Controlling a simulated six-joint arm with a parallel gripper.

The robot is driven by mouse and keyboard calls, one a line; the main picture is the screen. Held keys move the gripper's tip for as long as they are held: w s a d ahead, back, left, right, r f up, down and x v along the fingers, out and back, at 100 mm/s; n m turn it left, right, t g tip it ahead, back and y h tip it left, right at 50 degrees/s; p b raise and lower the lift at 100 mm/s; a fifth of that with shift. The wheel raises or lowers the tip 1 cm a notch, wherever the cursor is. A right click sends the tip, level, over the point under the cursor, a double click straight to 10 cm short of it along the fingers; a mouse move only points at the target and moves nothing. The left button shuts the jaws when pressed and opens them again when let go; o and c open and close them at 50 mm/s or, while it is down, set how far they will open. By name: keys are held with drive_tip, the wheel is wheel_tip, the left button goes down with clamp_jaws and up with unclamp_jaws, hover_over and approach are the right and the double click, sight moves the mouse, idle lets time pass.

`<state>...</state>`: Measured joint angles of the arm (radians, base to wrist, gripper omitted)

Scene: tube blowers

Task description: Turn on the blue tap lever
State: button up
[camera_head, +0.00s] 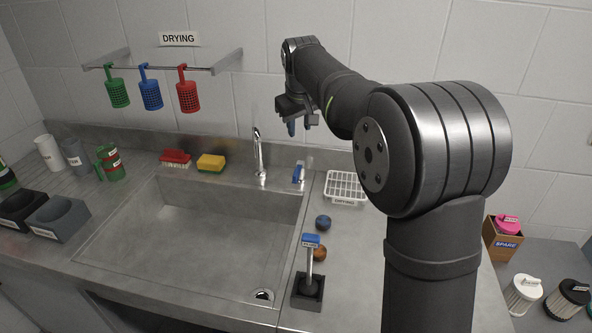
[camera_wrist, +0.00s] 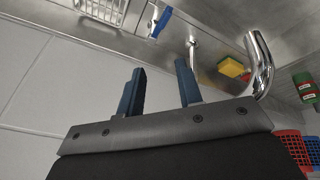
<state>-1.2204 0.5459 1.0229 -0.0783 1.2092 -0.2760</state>
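The blue tap lever (camera_head: 298,173) stands at the back of the counter, just right of the chrome tap (camera_head: 258,155). In the wrist view the lever (camera_wrist: 160,22) lies beyond my fingertips at the top, and the curved chrome spout (camera_wrist: 262,60) is to the right. My gripper (camera_head: 301,125) is above the lever in the head view, apart from it. In the wrist view my gripper (camera_wrist: 160,80) has its two dark blue fingers spread, with nothing between them. The lever's lower mounting is hard to make out.
A white drying rack (camera_head: 345,188) stands right of the lever. A yellow sponge (camera_head: 211,163) and red brush (camera_head: 175,158) lie left of the tap. The sink (camera_head: 200,240) is empty. A blue-topped tool (camera_head: 310,258) stands upright in a dark block in front. Baskets hang on the back wall.

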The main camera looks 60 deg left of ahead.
drive_tip(key=s+f+m, duration=0.2)
drive_tip(key=m, duration=0.3)
drive_tip(key=m+t, duration=0.1)
drive_tip(key=m, duration=0.2)
approach(295, 172)
drive_tip(key=x, duration=0.8)
drive_tip(key=shift+w+f, duration=0.1)
drive_tip(key=shift+f, duration=0.15)
clamp_jaws()
